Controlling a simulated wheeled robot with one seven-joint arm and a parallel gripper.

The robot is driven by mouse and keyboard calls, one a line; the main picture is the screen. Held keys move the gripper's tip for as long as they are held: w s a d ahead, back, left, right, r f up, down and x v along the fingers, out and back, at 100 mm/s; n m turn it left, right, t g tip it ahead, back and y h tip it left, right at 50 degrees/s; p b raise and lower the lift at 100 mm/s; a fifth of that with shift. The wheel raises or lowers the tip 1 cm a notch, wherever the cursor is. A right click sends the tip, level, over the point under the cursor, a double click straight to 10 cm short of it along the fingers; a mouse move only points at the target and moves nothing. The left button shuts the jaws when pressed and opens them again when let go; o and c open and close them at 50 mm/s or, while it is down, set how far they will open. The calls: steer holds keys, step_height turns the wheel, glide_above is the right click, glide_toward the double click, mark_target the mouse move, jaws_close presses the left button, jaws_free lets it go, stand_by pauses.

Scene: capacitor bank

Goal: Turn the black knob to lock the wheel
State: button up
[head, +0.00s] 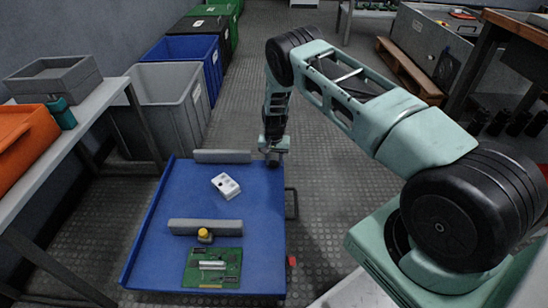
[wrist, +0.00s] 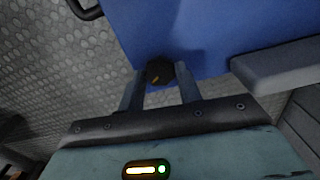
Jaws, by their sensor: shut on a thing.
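The black knob (wrist: 160,70) is at the edge of the blue platform (wrist: 200,30) in the wrist view. It is round and has a small orange mark on its face. My gripper (wrist: 159,82) has one finger on each side of the knob and is shut on it. In the head view my gripper (head: 273,160) points down at the far right corner of the blue platform (head: 255,225), and the knob is hidden there. I cannot make out the wheel in either view.
A grey bin (head: 180,75) stands behind, and a table (head: 75,130) at left.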

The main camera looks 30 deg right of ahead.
mark_target(274, 163)
steer(key=m+p, duration=0.1)
steer(key=m, duration=0.5)
steer(key=shift+m, duration=0.3)
stand_by(0.5)
steer(key=o, duration=1)
step_height(274, 163, up, 17)
steer(key=p, duration=0.7)
steer(key=shift+r, duration=0.2)
